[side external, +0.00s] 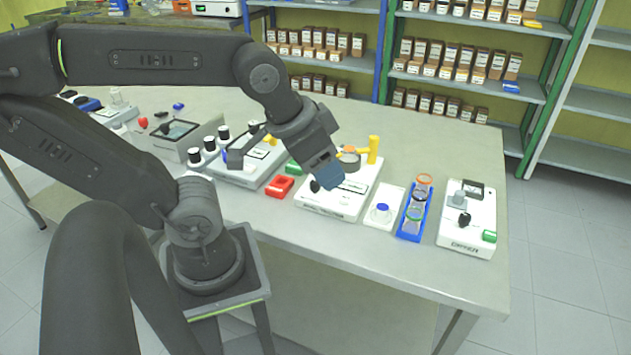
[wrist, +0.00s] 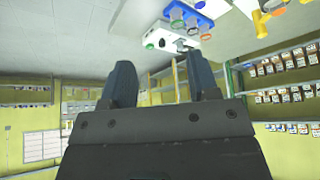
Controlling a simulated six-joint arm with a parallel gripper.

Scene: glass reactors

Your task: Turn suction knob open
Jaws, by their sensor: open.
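A white unit (side external: 328,207) with a yellow upright fitting (side external: 373,148) and a grey round part (side external: 350,160) stands on the bench. A small black knob (side external: 315,186) shows at its left, partly beside my fingers. I cannot read which knob is the suction knob. My gripper (side external: 328,178) is over this unit in the side view, pointing down and right; contact with the knob cannot be told. In the wrist view my gripper (wrist: 161,78) is open, with nothing between its two fingers. The black knob is not clear there.
Right of the unit are a white tray (side external: 390,194) with a blue-capped vessel, a blue rack (side external: 404,234) of ringed vessels, and a white device (side external: 456,241) with a black knob and green button. A red block (side external: 280,187) lies left. The bench front is clear.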

